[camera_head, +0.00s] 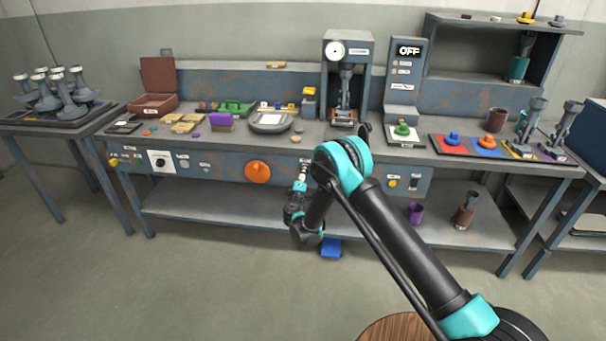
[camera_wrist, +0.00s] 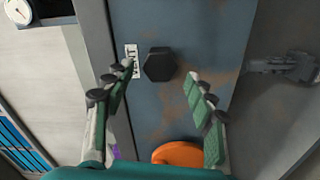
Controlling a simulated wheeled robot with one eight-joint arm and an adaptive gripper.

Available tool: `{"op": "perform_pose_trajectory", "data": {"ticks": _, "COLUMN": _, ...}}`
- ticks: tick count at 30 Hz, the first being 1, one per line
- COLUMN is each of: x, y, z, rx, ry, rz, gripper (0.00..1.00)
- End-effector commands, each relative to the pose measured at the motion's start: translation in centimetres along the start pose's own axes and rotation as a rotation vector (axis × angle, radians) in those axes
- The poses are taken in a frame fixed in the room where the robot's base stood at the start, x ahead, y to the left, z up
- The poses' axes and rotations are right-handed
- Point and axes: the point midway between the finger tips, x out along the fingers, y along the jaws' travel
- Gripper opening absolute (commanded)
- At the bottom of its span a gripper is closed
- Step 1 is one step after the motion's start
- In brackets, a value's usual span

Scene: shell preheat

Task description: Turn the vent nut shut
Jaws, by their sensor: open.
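The vent nut, a dark hexagonal nut (camera_wrist: 159,64), stands out from the blue-grey, rust-stained bench front in the wrist view. A white label (camera_wrist: 131,60), partly hidden by a finger, is beside it. My gripper (camera_wrist: 160,72) is open, with one finger to the left of the nut and one to the right; gaps show on both sides and nothing is held. In the head view my gripper (camera_head: 302,172) is at the bench front, right of the large orange knob (camera_head: 257,172). The nut cannot be made out there. The orange knob also shows in the wrist view (camera_wrist: 178,154).
The bench top (camera_head: 310,130) above my gripper carries a press (camera_head: 346,50), a scale (camera_head: 270,121) and coloured blocks. A lower shelf (camera_head: 180,203) runs beneath. A blue object (camera_head: 331,248) lies on the floor below. The floor in front is otherwise mostly clear.

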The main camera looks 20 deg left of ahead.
Motion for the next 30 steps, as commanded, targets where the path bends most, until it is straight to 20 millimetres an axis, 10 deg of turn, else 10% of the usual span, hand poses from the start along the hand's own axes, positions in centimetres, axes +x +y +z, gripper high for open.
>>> {"op": "perform_pose_trajectory", "data": {"ticks": 12, "x": -5.4, "y": 0.0, "z": 0.0, "rx": 0.0, "ry": 0.0, "rz": 0.0, "gripper": 0.56}}
{"op": "perform_pose_trajectory", "data": {"ticks": 30, "x": -5.2, "y": 0.8, "z": 0.8, "rx": 0.009, "ry": -0.018, "rz": -0.006, "gripper": 0.56}}
